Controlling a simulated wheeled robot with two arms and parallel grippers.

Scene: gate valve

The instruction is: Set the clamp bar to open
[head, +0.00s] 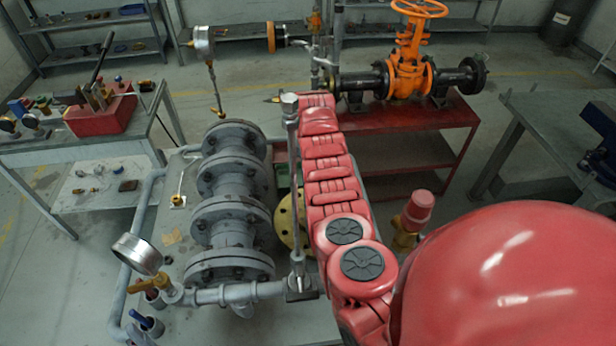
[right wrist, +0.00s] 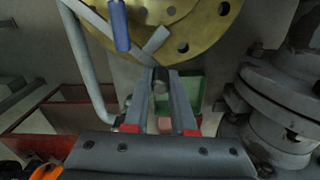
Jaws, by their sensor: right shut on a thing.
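In the right wrist view my right gripper (right wrist: 160,82) is shut, its two dark fingers closing on the end of a short grey bar, which I take to be the clamp bar (right wrist: 155,45). The bar slants up and to the right in front of a brass-coloured flange (right wrist: 205,22) with bolt holes. A blue-gripped handle (right wrist: 120,27) hangs beside the bar, up and left of the fingertips. In the head view the flange (head: 287,222) is partly hidden by my red arm. My right gripper is not visible there, and my left gripper is in neither view.
Grey flanged pipework (head: 232,205) stands left of my arm, with a pressure gauge (head: 137,254) in front. An orange valve (head: 408,70) sits on a red table (head: 440,122) behind. A green box (right wrist: 193,95) lies behind the fingers. Benches stand at both sides.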

